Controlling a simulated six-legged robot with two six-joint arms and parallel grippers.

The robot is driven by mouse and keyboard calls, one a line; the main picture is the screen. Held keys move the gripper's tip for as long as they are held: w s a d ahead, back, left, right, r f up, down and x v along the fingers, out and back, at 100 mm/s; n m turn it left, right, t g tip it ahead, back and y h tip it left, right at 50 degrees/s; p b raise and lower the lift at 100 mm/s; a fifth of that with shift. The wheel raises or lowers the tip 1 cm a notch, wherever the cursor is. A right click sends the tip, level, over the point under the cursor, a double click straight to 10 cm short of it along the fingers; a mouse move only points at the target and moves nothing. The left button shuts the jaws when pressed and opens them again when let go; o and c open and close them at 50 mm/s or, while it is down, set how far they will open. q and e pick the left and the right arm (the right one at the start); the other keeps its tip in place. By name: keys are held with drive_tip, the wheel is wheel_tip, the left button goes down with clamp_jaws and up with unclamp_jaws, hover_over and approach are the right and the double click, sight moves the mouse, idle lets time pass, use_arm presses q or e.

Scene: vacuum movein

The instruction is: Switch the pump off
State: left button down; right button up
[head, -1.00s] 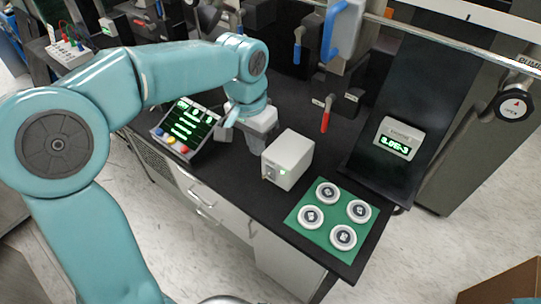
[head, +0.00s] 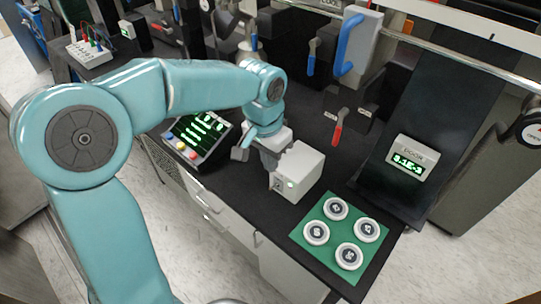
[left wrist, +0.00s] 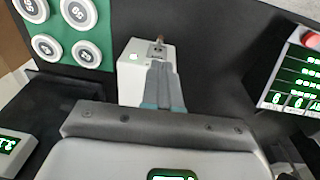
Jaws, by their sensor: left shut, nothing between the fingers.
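A white box (head: 299,170) with a lit green light and a small switch (head: 278,184) on its front face stands on the black bench. In the left wrist view the box (left wrist: 132,70) is just beyond my fingers, with its switch (left wrist: 159,42) right at the fingertips. My left gripper (head: 272,163) is shut and empty, close to the box's left side. In the left wrist view its fingers (left wrist: 161,68) are together and overlap the box face. I cannot tell whether they touch the switch. My right gripper is not in view.
A display panel (head: 197,138) with coloured buttons stands left of the box. A green mat (head: 323,250) with several round white weights lies to the right. A gauge (head: 409,165) with green digits sits farther right. Red-handled (head: 338,130) and blue-handled valves are behind.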

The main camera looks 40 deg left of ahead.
sight(273, 177)
use_arm(q)
drive_tip(key=f, duration=0.6)
drive_tip(key=shift+w+d+f, duration=0.1)
drive_tip(key=shift+w+d, duration=0.1)
drive_tip(key=shift+w, duration=0.05)
drive_tip(key=shift+s, duration=0.1)
